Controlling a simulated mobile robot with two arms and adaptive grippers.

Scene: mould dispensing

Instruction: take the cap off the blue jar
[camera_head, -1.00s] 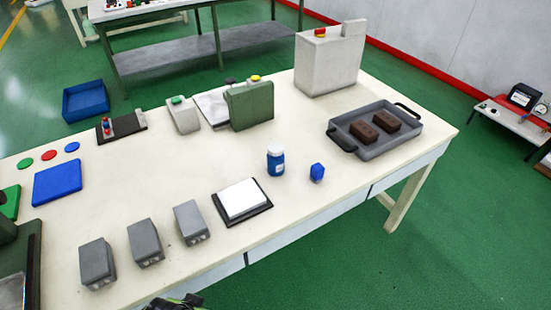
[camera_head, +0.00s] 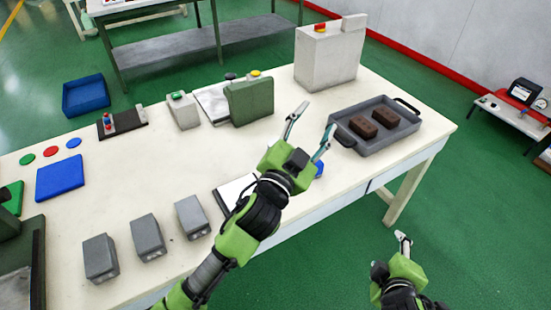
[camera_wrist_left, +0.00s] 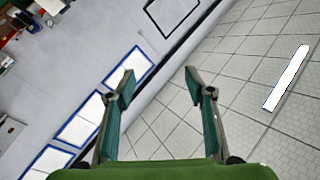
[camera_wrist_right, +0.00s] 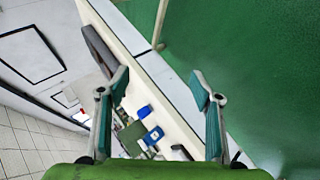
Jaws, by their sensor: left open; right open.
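The blue jar is hidden in the head view behind my left gripper (camera_head: 312,125), so its cap does not show. My left gripper is open over the table, its fingers pointing up and to the right, and nothing shows between them. It also shows open and empty in the left wrist view (camera_wrist_left: 159,80). My right gripper (camera_head: 403,242) is beyond the table's front edge at the lower right, over the green floor. It shows open and empty in the right wrist view (camera_wrist_right: 160,82). Small blue items appear there, but I cannot tell whether one is the jar.
A blue cube (camera_head: 319,169) is partly covered by my left gripper. A grey tray (camera_head: 376,148) with two brown blocks stands to the right. A pale box (camera_head: 328,58) and a green box (camera_head: 250,101) stand behind. Grey boxes (camera_head: 147,236) line the front left.

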